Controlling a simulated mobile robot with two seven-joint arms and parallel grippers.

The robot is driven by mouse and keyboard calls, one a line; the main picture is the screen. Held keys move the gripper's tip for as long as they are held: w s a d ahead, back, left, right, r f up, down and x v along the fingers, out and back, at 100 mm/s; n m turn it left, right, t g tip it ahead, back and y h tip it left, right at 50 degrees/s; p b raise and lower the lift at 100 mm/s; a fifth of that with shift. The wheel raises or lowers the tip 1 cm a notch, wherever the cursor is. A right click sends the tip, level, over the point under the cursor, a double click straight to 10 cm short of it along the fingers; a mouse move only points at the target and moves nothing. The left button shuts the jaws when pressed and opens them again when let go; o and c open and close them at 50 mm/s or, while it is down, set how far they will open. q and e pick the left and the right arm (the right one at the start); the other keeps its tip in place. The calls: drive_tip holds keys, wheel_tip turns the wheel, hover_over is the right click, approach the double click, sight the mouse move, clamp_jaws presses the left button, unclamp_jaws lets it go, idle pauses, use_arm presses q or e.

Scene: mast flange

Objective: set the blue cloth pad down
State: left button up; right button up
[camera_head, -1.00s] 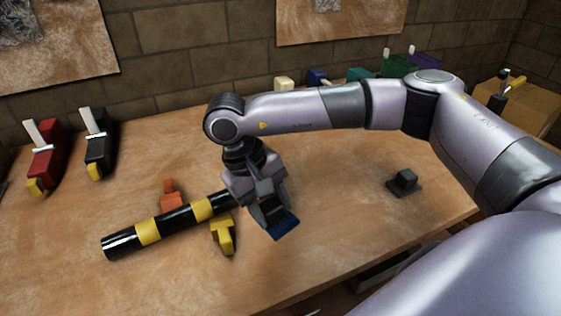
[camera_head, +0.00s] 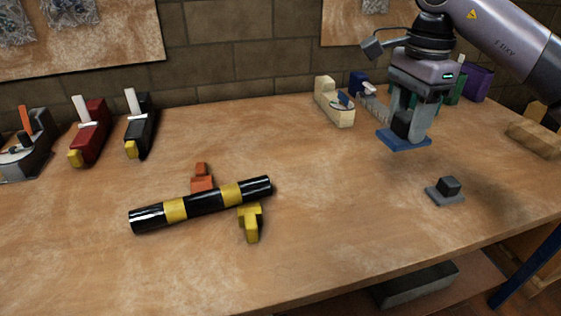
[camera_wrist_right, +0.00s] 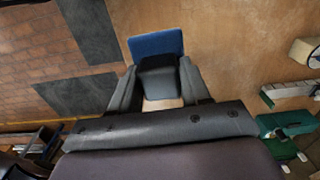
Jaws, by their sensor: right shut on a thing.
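The blue cloth pad (camera_head: 411,141) is a flat blue slab with a dark block-shaped grip (camera_head: 401,124) on top. My right gripper (camera_head: 404,122) points down at the right of the bench and is shut on this grip. The pad appears held level above the bench top, with a soft shadow to its right; the exact gap is hard to tell. In the right wrist view the pad (camera_wrist_right: 156,43) shows beyond the dark grip (camera_wrist_right: 158,82), which sits between the two fingers. My left gripper is not in view.
A black-and-yellow banded tube (camera_head: 204,202) lies across orange (camera_head: 202,180) and yellow (camera_head: 250,222) supports. A grey block on a plate (camera_head: 446,190) sits in front right of the pad. Cream (camera_head: 333,104) and other coloured tools line the wall.

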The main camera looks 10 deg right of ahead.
drive_tip(key=shift+d+r, duration=0.15)
wheel_tip(320, 180, down, 15)
drive_tip(key=b, duration=0.4)
drive_tip(key=shift+r, duration=0.15)
drive_tip(key=shift+f, duration=2.7)
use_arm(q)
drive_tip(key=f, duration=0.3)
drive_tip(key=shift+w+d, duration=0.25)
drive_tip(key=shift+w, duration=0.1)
use_arm(e)
drive_tip(key=shift+f+b, duration=0.1)
drive_tip(key=shift+b, duration=0.2)
drive_tip(key=o, duration=0.9)
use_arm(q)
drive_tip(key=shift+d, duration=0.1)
use_arm(e)
drive_tip(key=shift+o, duration=0.2)
